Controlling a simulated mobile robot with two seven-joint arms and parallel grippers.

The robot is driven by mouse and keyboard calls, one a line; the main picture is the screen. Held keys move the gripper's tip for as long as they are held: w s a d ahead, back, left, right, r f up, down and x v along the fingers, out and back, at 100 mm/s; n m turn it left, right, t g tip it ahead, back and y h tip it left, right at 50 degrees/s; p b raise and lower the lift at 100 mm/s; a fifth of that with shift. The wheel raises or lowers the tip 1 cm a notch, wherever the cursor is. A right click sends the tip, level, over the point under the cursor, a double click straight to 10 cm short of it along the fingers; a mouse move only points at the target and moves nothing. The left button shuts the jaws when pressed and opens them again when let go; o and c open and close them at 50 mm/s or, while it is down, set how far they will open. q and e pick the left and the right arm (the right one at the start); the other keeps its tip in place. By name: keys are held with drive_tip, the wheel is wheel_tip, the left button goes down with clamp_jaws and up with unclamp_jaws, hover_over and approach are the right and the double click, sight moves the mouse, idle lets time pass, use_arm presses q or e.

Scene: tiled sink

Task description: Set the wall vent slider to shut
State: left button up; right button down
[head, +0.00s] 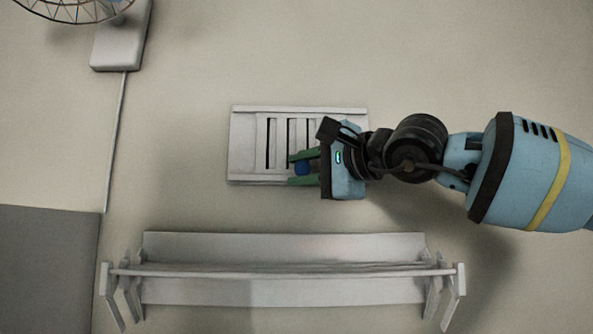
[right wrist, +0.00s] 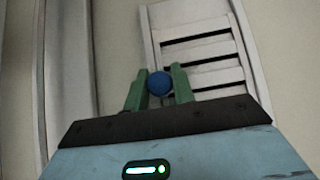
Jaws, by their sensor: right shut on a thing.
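The wall vent (head: 248,145) is a pale rectangular plate on the wall with several upright slots that show dark narrow gaps. Its blue round slider knob (head: 302,168) sits at the lower part of the vent. My right gripper (head: 303,169) comes in from the right, and its green fingers are shut on the knob, one above and one below it. In the right wrist view the blue knob (right wrist: 159,83) is between the two fingers, with the vent's dark slots (right wrist: 200,50) beside it. The gripper body hides the vent's lower right part. My left gripper is not in view.
A white wall shelf with a front rail (head: 285,270) is below the vent. A white box (head: 121,40) with a cable and a wire cage (head: 75,10) are at the upper left. A grey panel (head: 45,265) is at the lower left.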

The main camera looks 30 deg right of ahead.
drive_tip(key=shift+s+d, duration=0.15)
drive_tip(key=shift+d, duration=0.3)
drive_tip(key=c, duration=1.6)
unclamp_jaws()
drive_tip(key=shift+a, duration=0.1)
drive_tip(key=o, duration=0.4)
drive_tip(key=shift+s+d, duration=0.15)
drive_tip(key=shift+d, duration=0.05)
drive_tip(key=shift+s+a, duration=0.1)
drive_tip(key=shift+b+v, duration=0.35)
drive_tip(key=shift+v, duration=3.45)
